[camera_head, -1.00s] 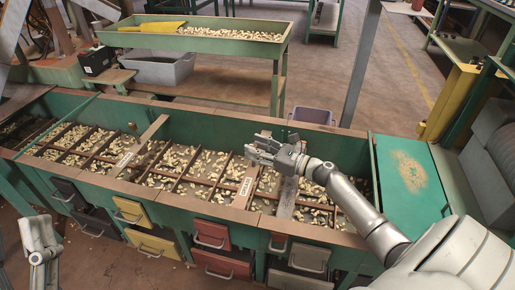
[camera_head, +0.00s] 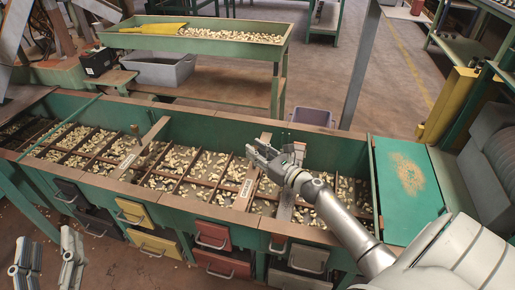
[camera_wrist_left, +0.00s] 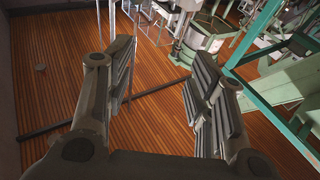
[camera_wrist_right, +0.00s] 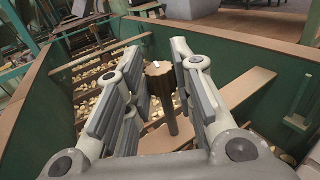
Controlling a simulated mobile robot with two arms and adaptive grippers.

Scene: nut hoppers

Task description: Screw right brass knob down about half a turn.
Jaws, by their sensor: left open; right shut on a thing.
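The right brass knob (camera_wrist_right: 160,78) shows in the right wrist view as a dark brown, ribbed head on a thin upright stem. It stands between the fingers of my right gripper (camera_wrist_right: 157,66), which is shut on it. In the head view my right gripper (camera_head: 264,153) is over the right part of the green hopper (camera_head: 345,145), and its fingers hide the knob. The left knob (camera_head: 134,129) stands upright on a slanted board further left. My left gripper (camera_head: 46,250) is open and empty at the lower left, away from the hopper. Its spread fingers also show in the left wrist view (camera_wrist_left: 160,75).
Wooden dividers and slanted boards (camera_head: 238,195) cross the hopper, with nuts spread between them. Coloured drawers (camera_head: 212,234) are on its front. A green tray table (camera_head: 180,42) stands behind.

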